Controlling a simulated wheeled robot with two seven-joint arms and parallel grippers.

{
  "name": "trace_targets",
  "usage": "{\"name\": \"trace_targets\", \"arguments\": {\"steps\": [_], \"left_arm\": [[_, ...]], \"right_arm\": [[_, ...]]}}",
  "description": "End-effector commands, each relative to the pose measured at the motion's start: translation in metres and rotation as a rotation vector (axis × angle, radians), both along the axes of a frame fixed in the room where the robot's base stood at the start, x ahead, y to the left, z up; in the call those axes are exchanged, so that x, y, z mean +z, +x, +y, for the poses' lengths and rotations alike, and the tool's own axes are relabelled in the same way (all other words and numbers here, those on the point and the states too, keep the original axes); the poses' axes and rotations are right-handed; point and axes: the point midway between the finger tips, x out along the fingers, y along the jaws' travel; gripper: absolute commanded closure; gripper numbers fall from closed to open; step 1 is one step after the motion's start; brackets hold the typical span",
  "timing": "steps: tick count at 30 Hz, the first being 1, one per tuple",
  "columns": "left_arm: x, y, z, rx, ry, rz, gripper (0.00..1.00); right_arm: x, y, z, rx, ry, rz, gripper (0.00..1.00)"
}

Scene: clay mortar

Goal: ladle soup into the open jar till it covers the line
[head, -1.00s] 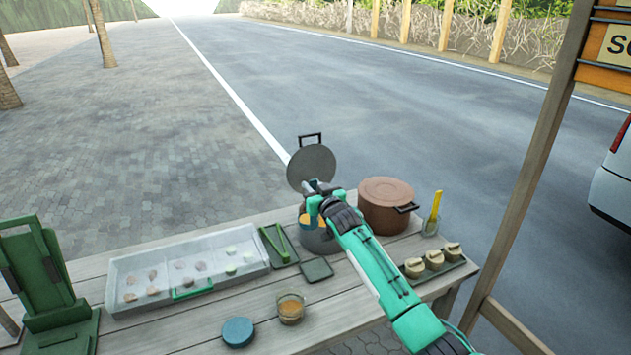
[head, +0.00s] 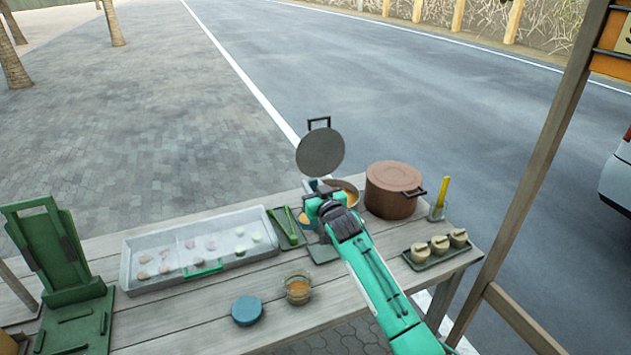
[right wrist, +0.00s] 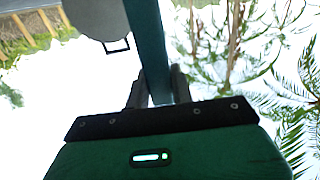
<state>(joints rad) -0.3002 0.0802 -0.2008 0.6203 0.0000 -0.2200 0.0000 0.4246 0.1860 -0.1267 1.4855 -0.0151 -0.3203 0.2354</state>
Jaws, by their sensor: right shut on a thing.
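The open glass jar (head: 298,288) stands on the table's near part, with orange-brown soup inside; I cannot make out its line. The grey soup pot (head: 352,190) holds orange soup, and its round lid (head: 320,152) stands raised behind it. My right gripper (head: 326,198) is above the pot and hides much of it. In the right wrist view it is shut on the dark teal ladle handle (right wrist: 148,45). The ladle's bowl is not clear; an orange patch left of the gripper may be it or soup in the pot. My left gripper is not in view.
A blue disc (head: 247,310) lies left of the jar. A brown lidded pot (head: 393,190) stands right of the soup pot. A pale tray (head: 150,288), a green stand (head: 50,250) and a tray of small pots (head: 440,247) flank the work area.

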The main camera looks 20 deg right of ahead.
Motion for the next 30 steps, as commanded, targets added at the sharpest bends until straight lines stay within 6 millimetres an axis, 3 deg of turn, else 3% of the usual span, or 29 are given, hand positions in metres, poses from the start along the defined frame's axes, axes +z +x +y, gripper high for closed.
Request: {"name": "trace_targets", "arguments": {"steps": [30], "left_arm": [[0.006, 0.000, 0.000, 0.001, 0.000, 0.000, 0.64]], "right_arm": [[-0.004, -0.057, 0.052, 0.001, 0.002, -0.003, 1.00]]}}
